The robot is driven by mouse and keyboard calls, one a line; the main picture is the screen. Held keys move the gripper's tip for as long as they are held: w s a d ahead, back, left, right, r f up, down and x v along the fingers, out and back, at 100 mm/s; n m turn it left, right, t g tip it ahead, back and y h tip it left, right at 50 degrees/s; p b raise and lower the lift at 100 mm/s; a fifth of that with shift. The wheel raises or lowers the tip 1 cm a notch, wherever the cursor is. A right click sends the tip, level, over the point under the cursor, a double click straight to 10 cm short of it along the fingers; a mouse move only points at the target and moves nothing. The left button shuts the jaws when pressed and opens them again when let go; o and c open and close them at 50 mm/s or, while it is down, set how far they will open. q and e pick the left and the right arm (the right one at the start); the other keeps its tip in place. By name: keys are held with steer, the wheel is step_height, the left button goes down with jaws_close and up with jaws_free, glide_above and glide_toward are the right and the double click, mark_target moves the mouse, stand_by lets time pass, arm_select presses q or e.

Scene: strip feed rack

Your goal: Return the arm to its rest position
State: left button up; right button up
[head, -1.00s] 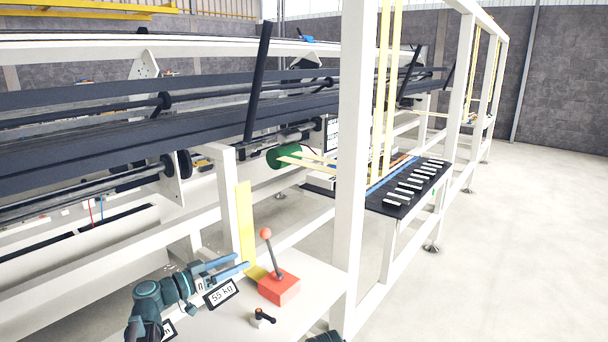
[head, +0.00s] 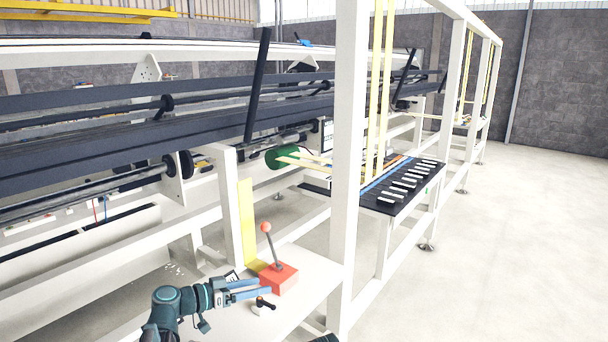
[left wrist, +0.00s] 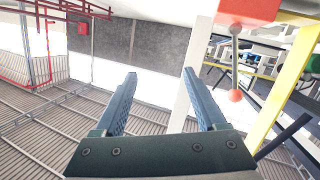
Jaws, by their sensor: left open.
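My left gripper (head: 264,286) is open and empty. In the head view it is low over the white shelf (head: 310,262), its fingers pointing right, close to the near side of the red lever box (head: 284,279). I cannot tell whether it touches anything there. The left wrist view also shows its two spread fingers (left wrist: 160,73) with nothing between them. The lever with its orange-red knob (head: 265,227) stands tilted on the box; the knob also shows at the right in the left wrist view (left wrist: 235,95). My right gripper is not in view.
A small black-handled knob (head: 262,305) is on the shelf just below the fingers. A white upright post (head: 349,170) rises right of the shelf. A yellow plate (head: 248,225) stands behind the lever. Open floor (head: 520,240) lies to the right.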

arm_select(q)
steer(key=s+d+f+g+y+p, duration=0.2)
steer(key=s+d+f+g+y, duration=0.2)
steer(key=s+d+f+g, duration=0.45)
steer(key=s+f+n+y+p, duration=0.1)
steer(key=s+f+n+y, duration=0.1)
steer(key=s+y, duration=0.3)
steer(key=s+a+f+n+y, duration=0.1)
steer(key=s+y, duration=0.4)
steer(key=s, duration=0.5)
step_height(320, 180, down, 2)
steer(key=shift+s+a+f+n+y+p, duration=0.1)
steer(key=shift+s+a+n+y+p, duration=0.25)
steer(key=shift+n, duration=0.35)
steer(key=shift+d, duration=0.1)
